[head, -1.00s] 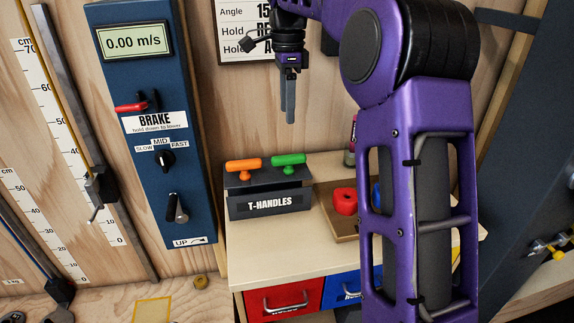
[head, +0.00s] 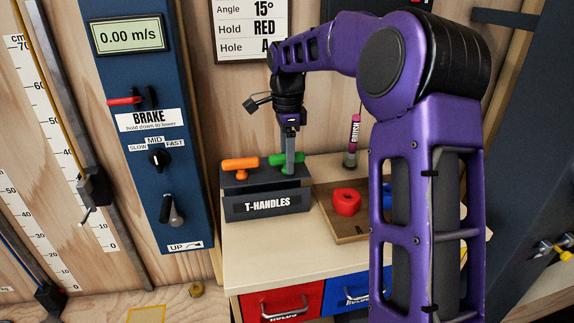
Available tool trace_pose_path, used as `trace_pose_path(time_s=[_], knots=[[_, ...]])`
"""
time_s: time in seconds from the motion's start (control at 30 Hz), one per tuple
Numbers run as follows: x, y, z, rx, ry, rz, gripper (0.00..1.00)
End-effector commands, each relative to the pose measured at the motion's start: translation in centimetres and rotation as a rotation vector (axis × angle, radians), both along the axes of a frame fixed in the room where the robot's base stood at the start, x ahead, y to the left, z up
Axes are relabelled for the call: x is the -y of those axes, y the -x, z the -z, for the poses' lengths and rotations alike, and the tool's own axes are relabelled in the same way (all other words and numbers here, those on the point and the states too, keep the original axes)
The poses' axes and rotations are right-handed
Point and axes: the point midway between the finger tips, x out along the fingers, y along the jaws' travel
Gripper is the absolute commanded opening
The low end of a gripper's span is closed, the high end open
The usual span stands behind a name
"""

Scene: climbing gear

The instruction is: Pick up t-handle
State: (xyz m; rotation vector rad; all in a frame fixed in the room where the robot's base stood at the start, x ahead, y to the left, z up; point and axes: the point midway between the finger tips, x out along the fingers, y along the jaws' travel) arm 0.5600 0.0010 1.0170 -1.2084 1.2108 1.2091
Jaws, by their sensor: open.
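Two T-handles stand in a dark holder (head: 240,208) labelled T-HANDLES on the cabinet top. The orange T-handle (head: 239,164) is on the left and the green T-handle (head: 273,160) on the right. My gripper (head: 289,170) points down at the green handle's right part, with its fingers covering some of the bar. It is open. The view does not show clearly whether the fingers straddle the bar or touch it.
A shallow wooden tray (head: 338,226) with a red hold (head: 347,201) and a blue hold (head: 388,195) stands right of the holder. A brush (head: 354,136) stands behind it. The blue brake panel (head: 147,75) is at the left. The cabinet's front top is clear.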

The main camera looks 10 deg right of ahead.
Motion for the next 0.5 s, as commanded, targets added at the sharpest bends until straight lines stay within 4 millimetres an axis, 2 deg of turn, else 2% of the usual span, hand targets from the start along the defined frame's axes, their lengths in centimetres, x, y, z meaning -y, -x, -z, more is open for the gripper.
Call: trace_pose_path(time_s=[0.2, 0.5], knots=[[-0.01, -0.01, 0.06, 0.001, 0.000, 0.000, 0.63], [-0.01, -0.02, 0.04, 0.001, 0.000, 0.000, 0.09]])
